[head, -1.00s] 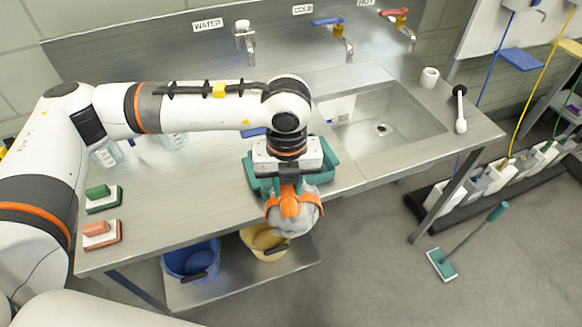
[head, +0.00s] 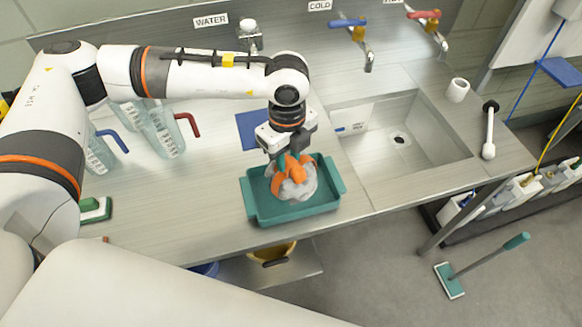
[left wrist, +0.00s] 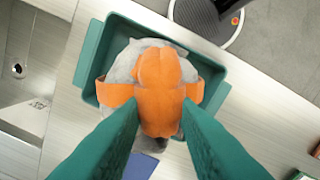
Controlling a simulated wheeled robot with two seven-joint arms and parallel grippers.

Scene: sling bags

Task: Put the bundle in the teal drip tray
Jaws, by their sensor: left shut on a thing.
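The bundle (head: 296,186) is a grey rounded mass with an orange strap and handle around it. It appears over the teal drip tray (head: 268,220), inside its rim as seen from the head. I cannot tell whether it touches the tray floor. My left gripper (head: 285,157) is shut on the orange handle from above. In the left wrist view, the teal fingers (left wrist: 158,112) close on the orange part of the bundle (left wrist: 135,68), and the tray (left wrist: 213,70) surrounds it. My right gripper is not in view.
The steel sink (head: 385,150) lies right of the tray, with a white cup (head: 457,90) and a brush (head: 489,130) beyond. Clear jugs (head: 157,135) stand to the left. A blue flat item (head: 247,130) lies behind the tray.

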